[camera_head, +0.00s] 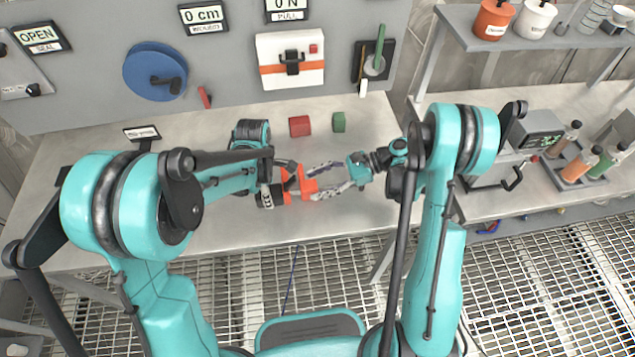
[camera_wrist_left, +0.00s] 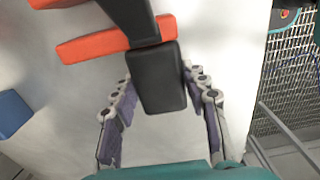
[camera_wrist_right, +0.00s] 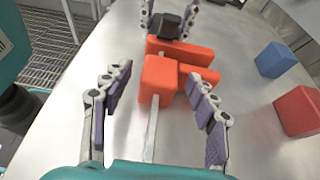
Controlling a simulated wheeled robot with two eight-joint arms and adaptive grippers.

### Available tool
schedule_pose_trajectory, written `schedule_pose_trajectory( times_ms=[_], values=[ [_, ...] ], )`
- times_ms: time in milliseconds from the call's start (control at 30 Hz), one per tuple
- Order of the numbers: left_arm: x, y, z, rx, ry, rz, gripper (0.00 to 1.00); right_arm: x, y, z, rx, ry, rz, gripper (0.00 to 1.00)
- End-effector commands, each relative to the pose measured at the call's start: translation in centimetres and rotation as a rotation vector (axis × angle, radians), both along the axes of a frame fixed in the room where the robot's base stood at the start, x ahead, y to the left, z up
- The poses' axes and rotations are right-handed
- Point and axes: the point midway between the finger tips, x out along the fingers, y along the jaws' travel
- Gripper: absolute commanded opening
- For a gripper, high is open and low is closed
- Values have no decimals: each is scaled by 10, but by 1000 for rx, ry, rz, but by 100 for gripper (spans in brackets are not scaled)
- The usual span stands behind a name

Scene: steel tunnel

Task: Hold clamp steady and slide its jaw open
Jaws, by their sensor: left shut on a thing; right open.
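The orange clamp (camera_head: 302,186) lies at the middle of the steel bench, between my two grippers. My left gripper (camera_head: 280,180) is shut on its black grip, which shows between the fingers in the left wrist view (camera_wrist_left: 160,90). An orange bar (camera_wrist_left: 90,46) of the clamp crosses just beyond that grip. My right gripper (camera_head: 328,180) is open at the other end. In the right wrist view its fingers (camera_wrist_right: 160,78) stand apart on either side of the orange jaw block (camera_wrist_right: 158,78) on a metal bar (camera_wrist_right: 151,132). Contact with the jaw is not clear.
A red cube (camera_head: 300,126) and a green cube (camera_head: 339,122) stand behind the clamp. A blue cube (camera_wrist_right: 275,60) shows in the right wrist view. The back panel carries displays, including "0 cm" (camera_head: 203,16). Bottles (camera_head: 585,160) stand at the right.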

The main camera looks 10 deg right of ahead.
Motion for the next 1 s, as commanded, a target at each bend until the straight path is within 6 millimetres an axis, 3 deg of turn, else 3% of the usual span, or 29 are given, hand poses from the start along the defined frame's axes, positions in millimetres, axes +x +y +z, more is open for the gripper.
schedule_pose_trajectory(
  times_ms=[267, 367, 500, 667, 1000],
  values=[
    [0, 0, 0, -1, 0, 0, 10, 0, 2, -1, 0, 0, -1, 59],
    [0, 0, 0, -1, 0, 0, 10, 0, 2, -1, 0, 0, -1, 38],
    [0, 0, 0, -1, 0, 0, 10, 0, 2, -1, 0, 0, -1, 1],
    [0, 0, 0, -1, 0, 0, 10, 0, -2, -1, 0, 1, -1, 0],
    [0, 0, 0, 0, 0, 0, 10, 1, -67, -1, 0, 0, -4, 0]
  ],
)
